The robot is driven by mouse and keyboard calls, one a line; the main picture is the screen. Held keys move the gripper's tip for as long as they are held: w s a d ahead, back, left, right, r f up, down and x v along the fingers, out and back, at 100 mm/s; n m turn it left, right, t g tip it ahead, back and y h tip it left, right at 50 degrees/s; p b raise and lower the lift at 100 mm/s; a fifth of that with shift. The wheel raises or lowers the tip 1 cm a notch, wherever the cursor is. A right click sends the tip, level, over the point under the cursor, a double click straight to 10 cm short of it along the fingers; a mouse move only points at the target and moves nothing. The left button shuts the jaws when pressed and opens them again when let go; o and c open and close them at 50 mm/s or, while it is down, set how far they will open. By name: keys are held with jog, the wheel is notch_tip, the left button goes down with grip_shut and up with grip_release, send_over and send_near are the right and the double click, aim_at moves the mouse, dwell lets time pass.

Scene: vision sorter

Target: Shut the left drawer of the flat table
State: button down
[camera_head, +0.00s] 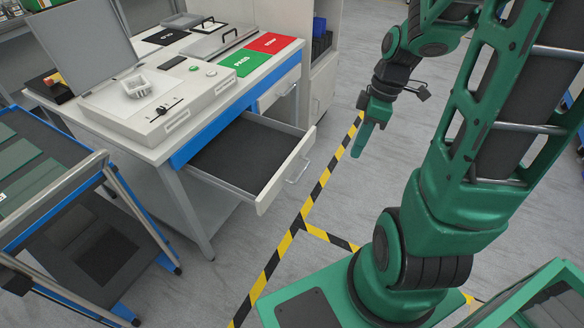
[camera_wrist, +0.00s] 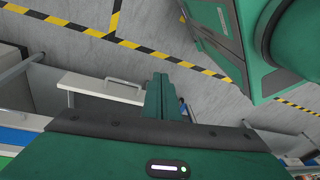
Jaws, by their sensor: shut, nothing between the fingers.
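The flat table (camera_head: 135,150) stands at the left in the head view, with a white top and a blue front edge. Its left drawer (camera_head: 287,172) is pulled far out, showing a dark, empty-looking floor and a white front with a bar handle (camera_head: 298,173). In the wrist view the drawer front (camera_wrist: 90,84) lies left of the fingers. My gripper (camera_head: 357,152) is shut and empty, pointing down over the floor to the right of the drawer front and apart from it. Its closed fingers also show in the wrist view (camera_wrist: 158,92).
A second drawer (camera_head: 278,90) to the right looks shut. The tabletop holds a white device (camera_head: 155,105), a green mat (camera_head: 244,62) and a red mat (camera_head: 270,43). A blue-framed cart (camera_head: 105,215) stands at the left. Floor with striped tape (camera_head: 318,188) is clear before the drawer.

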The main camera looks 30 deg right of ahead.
jog(key=w+a+f+n+t+y, duration=0.1)
jog(key=w+a+f+n+y, duration=0.25)
jog(key=w+f+n, duration=0.75)
jog(key=n+y, duration=0.1)
jog(key=n, duration=0.2)
send_near(283, 177)
jog(key=s+f, duration=0.4)
jog(key=w+a, duration=0.2)
jog(key=w, duration=0.1)
jog(key=shift+t, duration=0.4)
jog(key=shift+w+a, duration=0.35)
jog(key=shift+w, duration=0.05)
jog(key=shift+w, duration=0.15)
